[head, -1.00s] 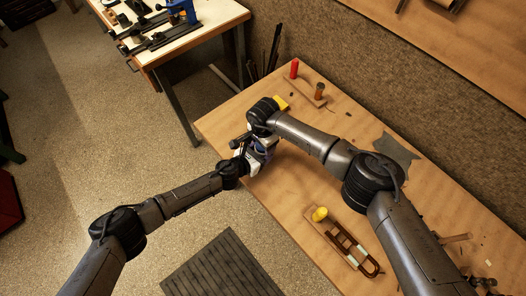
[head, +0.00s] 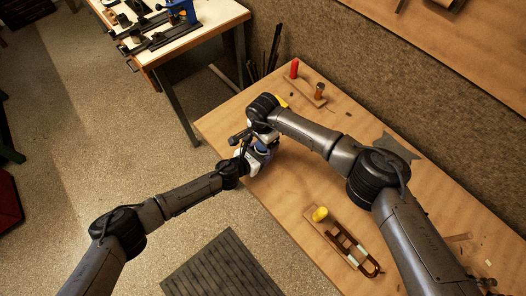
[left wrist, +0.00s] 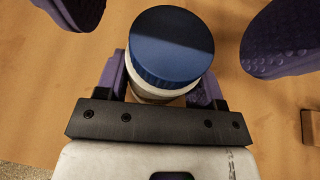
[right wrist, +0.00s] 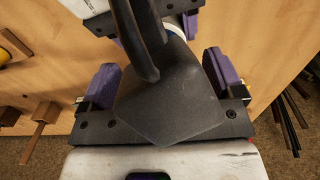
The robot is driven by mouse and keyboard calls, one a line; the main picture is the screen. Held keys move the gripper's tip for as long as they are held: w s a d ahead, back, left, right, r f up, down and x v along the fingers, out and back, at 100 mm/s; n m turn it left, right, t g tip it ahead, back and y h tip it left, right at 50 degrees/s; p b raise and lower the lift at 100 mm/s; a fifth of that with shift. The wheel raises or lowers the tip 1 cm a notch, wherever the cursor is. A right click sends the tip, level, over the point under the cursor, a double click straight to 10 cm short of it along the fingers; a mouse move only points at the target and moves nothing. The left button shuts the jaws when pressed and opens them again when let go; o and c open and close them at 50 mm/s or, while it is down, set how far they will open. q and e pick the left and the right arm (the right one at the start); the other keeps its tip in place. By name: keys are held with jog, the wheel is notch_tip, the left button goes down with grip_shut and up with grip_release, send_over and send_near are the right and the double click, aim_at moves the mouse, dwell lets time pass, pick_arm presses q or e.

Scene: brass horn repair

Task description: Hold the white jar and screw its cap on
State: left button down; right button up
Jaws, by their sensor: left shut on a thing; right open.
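The white jar (left wrist: 150,92) is upright between the purple fingers of my left gripper (left wrist: 165,88), which is shut on it. A blue cap (left wrist: 172,45) sits on top of the jar; how tightly it is threaded cannot be told. My right gripper is open, and its purple fingers (left wrist: 180,25) stand apart on either side of the cap in the left wrist view, not touching it. In the right wrist view a dark grey shape covers most of the space between the right fingers (right wrist: 163,78) and hides the cap. In the head view both grippers meet near the bench's left edge.
The wooden bench (head: 300,190) has free room around its middle. A yellow-ended wooden tool with a brass slide (head: 345,243) lies at the front. A red peg (head: 294,68) and a brown peg (head: 319,89) stand at the back. A yellow item is partly hidden behind my right wrist.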

jog(key=shift+r, duration=1.3)
jog(key=shift+o, duration=0.2)
jog(key=shift+o, duration=1)
notch_tip(320, 180, up, 12)
pick_arm(q)
jog(key=shift+c, duration=0.8)
grip_release()
